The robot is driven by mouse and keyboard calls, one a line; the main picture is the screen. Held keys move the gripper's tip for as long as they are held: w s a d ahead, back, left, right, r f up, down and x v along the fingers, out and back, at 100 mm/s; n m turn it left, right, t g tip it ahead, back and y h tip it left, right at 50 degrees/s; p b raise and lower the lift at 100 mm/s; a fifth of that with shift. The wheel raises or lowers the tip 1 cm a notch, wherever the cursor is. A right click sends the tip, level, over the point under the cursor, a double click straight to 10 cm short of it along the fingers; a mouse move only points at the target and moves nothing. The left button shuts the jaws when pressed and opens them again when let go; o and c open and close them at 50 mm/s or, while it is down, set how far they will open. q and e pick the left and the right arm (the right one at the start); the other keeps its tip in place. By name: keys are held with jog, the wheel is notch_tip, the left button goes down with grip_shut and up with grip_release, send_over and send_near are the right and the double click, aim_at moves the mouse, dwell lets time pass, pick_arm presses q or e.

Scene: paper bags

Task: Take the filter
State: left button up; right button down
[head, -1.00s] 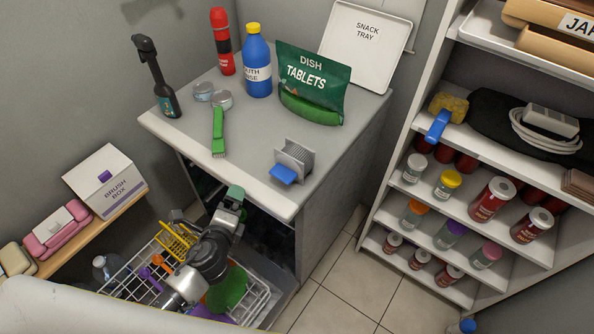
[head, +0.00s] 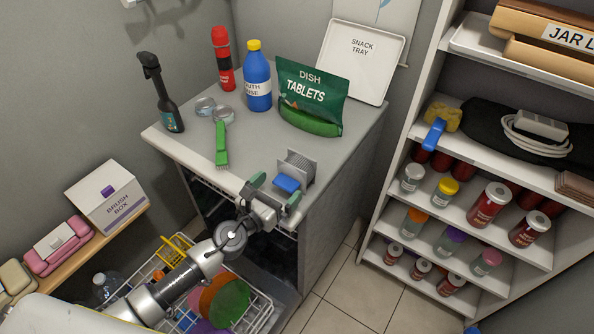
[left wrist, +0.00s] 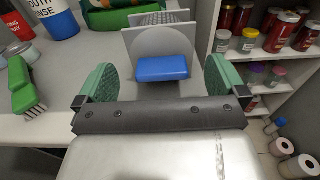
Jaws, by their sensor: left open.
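The filter (head: 297,167) appears to be the grey ribbed block with a blue tab (head: 287,184), standing at the front right corner of the counter. In the left wrist view the filter (left wrist: 157,44) stands straight ahead, with its blue tab (left wrist: 163,68) facing me. My left gripper (head: 275,191) is open at the counter's front edge, its green fingertips on either side of the blue tab. The fingers look apart from the tab and nothing is held. My right gripper is not in view.
The counter (head: 255,163) also holds a green brush (head: 221,145), a green tablets bag (head: 311,95), a blue bottle (head: 257,82), a red bottle (head: 223,60) and a black spray bottle (head: 165,95). An open dish rack (head: 262,318) lies below. Shelves (head: 475,222) stand right.

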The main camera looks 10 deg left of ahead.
aim_at(291, 175)
pick_arm(q)
jog(key=x, duration=0.5)
jog(key=shift+w+d+f+b, duration=0.15)
jog(key=shift+w+f+b, duration=0.15)
jog(key=shift+w+f, duration=0.05)
jog(key=shift+s, duration=0.1)
jog(key=c, duration=0.7)
jog(key=shift+o, duration=0.2)
jog(key=shift+r, duration=0.1)
